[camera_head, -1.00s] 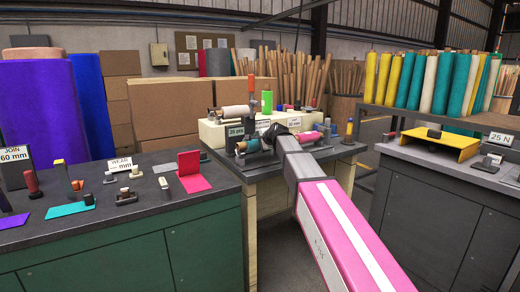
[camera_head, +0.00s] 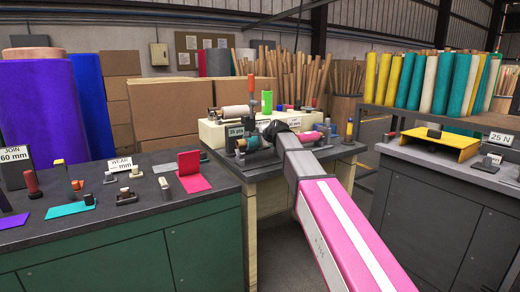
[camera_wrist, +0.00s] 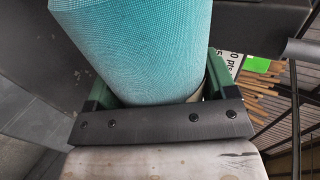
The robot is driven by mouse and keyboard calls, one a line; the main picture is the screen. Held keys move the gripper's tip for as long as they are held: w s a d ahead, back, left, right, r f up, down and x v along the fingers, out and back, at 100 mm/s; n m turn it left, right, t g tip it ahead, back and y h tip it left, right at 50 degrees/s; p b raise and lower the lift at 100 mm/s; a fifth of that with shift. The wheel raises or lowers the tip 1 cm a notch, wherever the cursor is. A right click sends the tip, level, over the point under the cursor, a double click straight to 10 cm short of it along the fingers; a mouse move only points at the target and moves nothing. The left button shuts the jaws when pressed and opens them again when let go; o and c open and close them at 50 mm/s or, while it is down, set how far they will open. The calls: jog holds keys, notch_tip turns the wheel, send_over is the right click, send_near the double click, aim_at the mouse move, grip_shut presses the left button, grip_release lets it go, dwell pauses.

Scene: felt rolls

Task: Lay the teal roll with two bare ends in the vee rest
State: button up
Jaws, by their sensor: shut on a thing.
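The teal roll (camera_wrist: 135,45) fills the upper middle of the wrist view, between the green fingers of my gripper (camera_wrist: 157,90), which is shut on it. A small pale patch shows at its lower right; I cannot tell whether both ends are bare. In the head view, my gripper (camera_head: 270,130) is dark and partly hidden by my arm, over the middle bench. A teal roll (camera_head: 253,143) shows just to its left and below, close to the bench top. I cannot clearly pick out the vee rest; small dark blocks stand around the roll.
The middle bench (camera_head: 250,174) is crowded. A pale stepped block (camera_head: 210,134) with a white roll on top stands behind the gripper. A pink roll (camera_head: 308,137) lies at right. The left bench (camera_head: 145,207) carries small pegs and coloured plates; a yellow stand (camera_head: 440,142) is on the right bench.

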jog(key=shift+r, duration=0.15)
jog(key=shift+r, duration=1.55)
